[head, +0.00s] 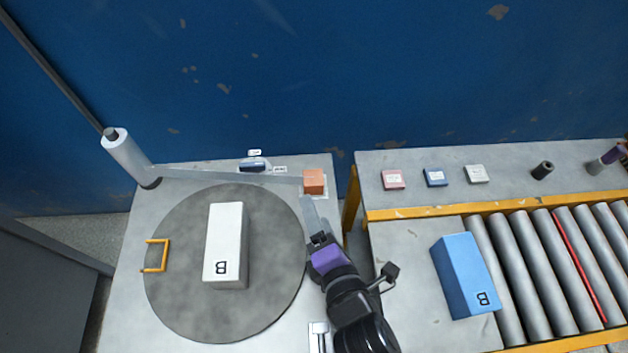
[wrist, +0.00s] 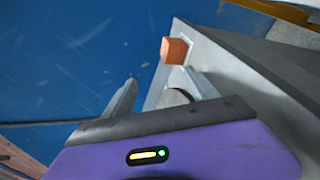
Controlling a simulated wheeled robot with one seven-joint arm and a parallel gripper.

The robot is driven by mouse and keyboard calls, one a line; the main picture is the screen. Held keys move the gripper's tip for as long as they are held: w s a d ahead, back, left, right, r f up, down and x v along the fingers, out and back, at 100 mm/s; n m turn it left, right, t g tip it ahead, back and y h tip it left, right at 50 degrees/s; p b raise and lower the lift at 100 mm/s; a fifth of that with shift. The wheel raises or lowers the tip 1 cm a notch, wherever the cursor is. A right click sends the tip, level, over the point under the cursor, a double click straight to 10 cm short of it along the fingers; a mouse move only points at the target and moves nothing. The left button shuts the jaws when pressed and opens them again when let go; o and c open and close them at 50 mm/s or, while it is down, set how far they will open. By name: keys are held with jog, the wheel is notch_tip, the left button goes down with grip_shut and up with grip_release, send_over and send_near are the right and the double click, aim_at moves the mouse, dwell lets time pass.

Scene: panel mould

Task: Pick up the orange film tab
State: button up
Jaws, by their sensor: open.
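The orange film tab (head: 313,181) is a small block at the back right of the turntable table, at the end of a pale film strip (head: 225,175). The strip runs left to the upright white film roll (head: 124,153). My gripper (head: 311,213) is open and empty, just in front of the tab, with its fingers pointing towards it. In the wrist view the tab (wrist: 174,50) shows beyond the fingertips of my gripper (wrist: 157,88), nearer the right finger. No contact with the tab is visible.
A white box marked B (head: 225,245) stands on the round grey turntable (head: 178,310), beside a yellow handle (head: 166,256). A dark blue tool (head: 254,164) lies behind the film. A blue box (head: 464,275) stands by the roller conveyor (head: 530,270) at right.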

aim_at(314, 186)
jog(key=w+n, duration=0.1)
jog(key=n, duration=0.1)
jog(key=w+f+n+h, duration=0.1)
jog(key=n, duration=0.2)
jog(key=w+n+h, duration=0.1)
jog(key=n, duration=0.1)
jog(key=shift+w+a+f+n+g, duration=0.3)
jog(key=shift+w+n, duration=0.1)
jog(key=n, duration=0.2)
jog(key=w+n+h, duration=0.1)
jog(key=shift+d+f, duration=0.25)
jog(key=shift+f, duration=0.1)
jog(key=shift+w+f+n, duration=0.2)
jog(key=shift+w+n, duration=0.1)
jog(key=shift+w, duration=0.35)
jog(key=x, duration=0.6)
jog(key=shift+w+d+f, duration=0.15)
jog(key=shift+w, duration=0.15)
jog(key=shift+c, duration=0.2)
grip_shut()
